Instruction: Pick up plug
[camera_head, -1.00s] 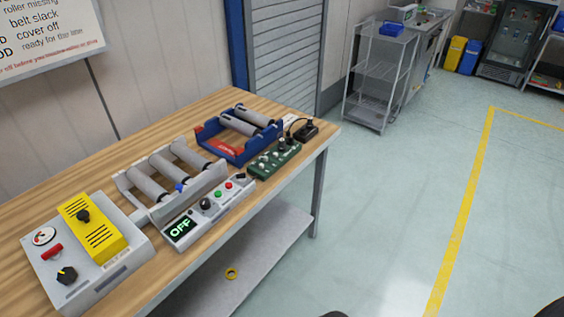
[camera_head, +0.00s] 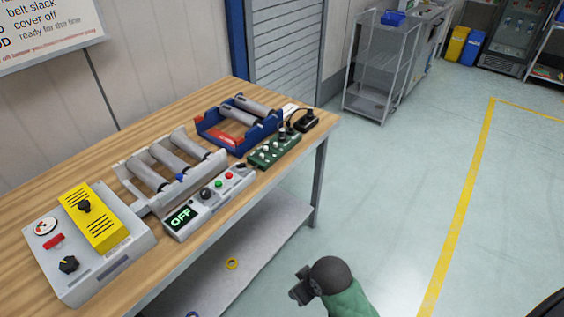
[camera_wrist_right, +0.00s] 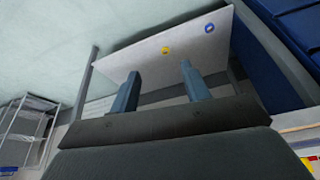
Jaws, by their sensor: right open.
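A small black plug (camera_head: 283,131) stands at the far end of the green board (camera_head: 274,151), near the table's right end. A black cable runs from it to a black box (camera_head: 306,120). The plug is small here, and I cannot tell how it sits. My right gripper (camera_head: 301,287) is low in front of the table, beside the lower shelf and well below the plug. In the right wrist view its two fingers (camera_wrist_right: 160,88) are apart with nothing between them. The plug does not show there. My left gripper is not in view.
A yellow ring (camera_head: 232,263) lies on the lower shelf (camera_head: 270,240). The floor at right is clear.

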